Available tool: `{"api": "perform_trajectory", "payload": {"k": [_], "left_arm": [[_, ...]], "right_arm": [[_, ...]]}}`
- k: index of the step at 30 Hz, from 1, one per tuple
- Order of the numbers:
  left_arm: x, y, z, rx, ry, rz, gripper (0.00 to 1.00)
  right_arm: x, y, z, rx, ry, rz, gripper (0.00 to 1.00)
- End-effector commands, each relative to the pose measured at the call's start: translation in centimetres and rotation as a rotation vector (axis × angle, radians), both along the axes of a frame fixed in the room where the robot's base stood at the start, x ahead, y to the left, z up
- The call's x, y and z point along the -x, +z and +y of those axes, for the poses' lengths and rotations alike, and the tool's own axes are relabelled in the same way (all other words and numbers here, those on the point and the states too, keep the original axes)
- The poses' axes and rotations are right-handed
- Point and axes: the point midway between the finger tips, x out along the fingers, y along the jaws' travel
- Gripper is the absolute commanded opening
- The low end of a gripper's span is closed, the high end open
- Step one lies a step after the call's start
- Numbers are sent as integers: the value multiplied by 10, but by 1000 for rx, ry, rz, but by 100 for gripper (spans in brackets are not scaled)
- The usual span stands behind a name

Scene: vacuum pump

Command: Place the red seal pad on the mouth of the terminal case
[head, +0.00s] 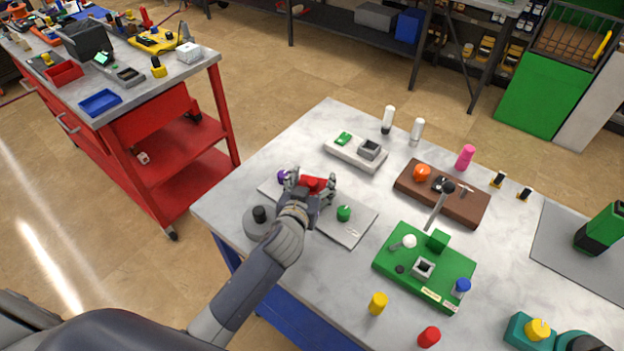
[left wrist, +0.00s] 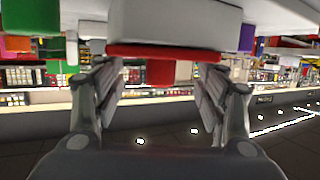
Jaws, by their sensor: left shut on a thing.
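The red seal pad (head: 314,183) is between the fingers of my left gripper (head: 309,190), which is shut on it over the pale grey plate. In the left wrist view the red pad (left wrist: 159,70) shows between the two fingers (left wrist: 160,95), close to a pale block. Which part is the terminal case is not certain. One small grey square-mouthed box (head: 371,148) sits on a white base at the back, and a similar one (head: 424,267) sits on the green board. Both are apart from my gripper. My right gripper is not in view.
A purple knob (head: 283,176) and a green knob (head: 344,213) are close beside my left gripper. A grey disc with a black knob (head: 259,214) is at its left. The brown block (head: 465,207) carries a tall lever. A red cart (head: 180,160) stands left of the table.

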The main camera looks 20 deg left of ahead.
Motion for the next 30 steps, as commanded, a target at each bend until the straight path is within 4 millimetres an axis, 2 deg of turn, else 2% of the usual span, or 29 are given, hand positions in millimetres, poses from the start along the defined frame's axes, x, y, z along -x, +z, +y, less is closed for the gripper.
{"api": "perform_trajectory", "payload": {"k": [8, 9, 12, 25, 30], "left_arm": [[0, -3, 0, 0, 0, -1, 50], [0, -3, 0, 0, 0, -1, 68], [0, -2, 0, 0, 0, -1, 86], [0, 2, 0, -1, 0, -1, 86], [15, 4, -1, 1, -1, -1, 86]], "right_arm": [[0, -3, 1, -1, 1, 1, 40], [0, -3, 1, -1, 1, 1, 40], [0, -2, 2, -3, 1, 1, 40], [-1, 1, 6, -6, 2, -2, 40], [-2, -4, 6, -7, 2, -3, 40]]}}
